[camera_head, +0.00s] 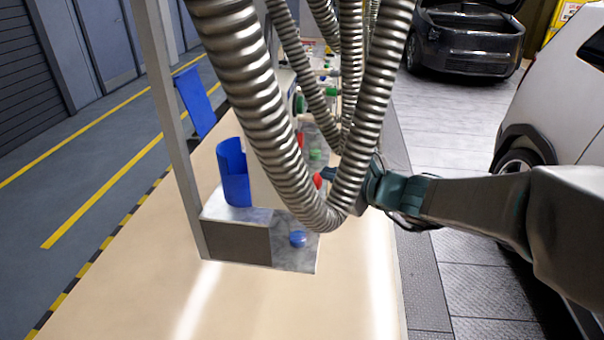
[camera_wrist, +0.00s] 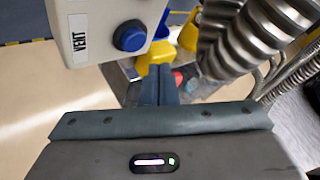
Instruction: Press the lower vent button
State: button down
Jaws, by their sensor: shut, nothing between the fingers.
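In the wrist view, a white box with a VENT label (camera_wrist: 79,37) fills the upper left. A round blue vent button (camera_wrist: 130,37) in a dark ring sits on its face beside the label. My gripper (camera_wrist: 160,72) is shut and empty, its fingertips below and to the right of the button in the picture, with no contact visible. Hoses hide much of my gripper in that view.
Thick ribbed metal hoses (camera_head: 250,90) hang in front of the work area and also show in the wrist view (camera_wrist: 235,40). A blue holder (camera_head: 234,188) stands on the block. A yellow part (camera_wrist: 160,52) lies beyond my fingertips. The front tabletop (camera_head: 270,305) is clear.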

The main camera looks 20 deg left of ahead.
jog(key=shift+s+a, duration=0.25)
jog(key=shift+a, duration=0.65)
jog(key=shift+b, duration=0.35)
dwell(1.1)
jog(key=shift+a+b, duration=0.3)
jog(key=shift+a, duration=0.1)
jog(key=shift+s+a+b, duration=0.2)
jog(key=shift+a+b, duration=0.15)
jog(key=shift+a, duration=0.15)
dwell(0.6)
dwell(0.3)
jog(key=shift+w+d, duration=0.2)
jog(key=shift+d, duration=0.7)
jog(key=d, duration=0.2)
jog(key=w+d, duration=0.1)
jog(key=d, duration=0.2)
jog(key=shift+w, duration=0.1)
